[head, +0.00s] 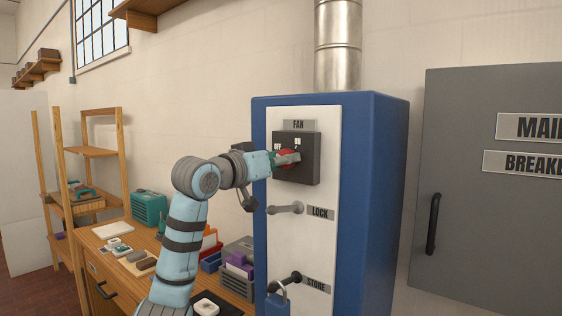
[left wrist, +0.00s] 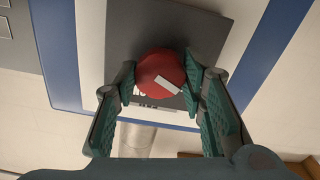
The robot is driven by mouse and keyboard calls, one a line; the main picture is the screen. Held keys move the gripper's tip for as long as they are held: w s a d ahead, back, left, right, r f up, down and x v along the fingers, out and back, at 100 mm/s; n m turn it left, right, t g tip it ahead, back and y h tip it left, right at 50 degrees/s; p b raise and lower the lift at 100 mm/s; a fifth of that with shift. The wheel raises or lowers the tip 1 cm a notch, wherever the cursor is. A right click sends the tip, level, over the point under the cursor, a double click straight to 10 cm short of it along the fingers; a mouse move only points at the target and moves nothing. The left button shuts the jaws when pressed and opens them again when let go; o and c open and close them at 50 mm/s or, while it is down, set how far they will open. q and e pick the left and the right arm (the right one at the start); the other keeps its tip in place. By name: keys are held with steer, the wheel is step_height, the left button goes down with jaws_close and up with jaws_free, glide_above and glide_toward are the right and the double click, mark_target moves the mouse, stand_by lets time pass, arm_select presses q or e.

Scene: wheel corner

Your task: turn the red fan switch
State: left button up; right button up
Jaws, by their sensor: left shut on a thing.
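The red fan switch (head: 287,158) is a round knob on a dark square plate (head: 309,170) under the FAN label (head: 299,125), on the white front of a blue cabinet. My left gripper (head: 284,159) is at the knob and partly hides it in the head view. In the left wrist view the red knob (left wrist: 160,76) sits between the two green-padded fingers of my left gripper (left wrist: 160,85), which are shut on its sides. A white bar mark on the knob lies tilted in that view. My right gripper is not in view.
Below the switch are a grey LOCK handle (head: 287,209) and a black STORE handle (head: 287,281) with a blue padlock (head: 278,301). A wooden bench (head: 118,268) with several small items stands left. A grey breaker cabinet (head: 470,220) is at right.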

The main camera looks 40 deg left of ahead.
arm_select(q)
steer(key=shift+m+p, duration=7)
steer(key=shift+m, duration=1.9)
steer(key=o, duration=1.1)
steer(key=shift+o, duration=0.2)
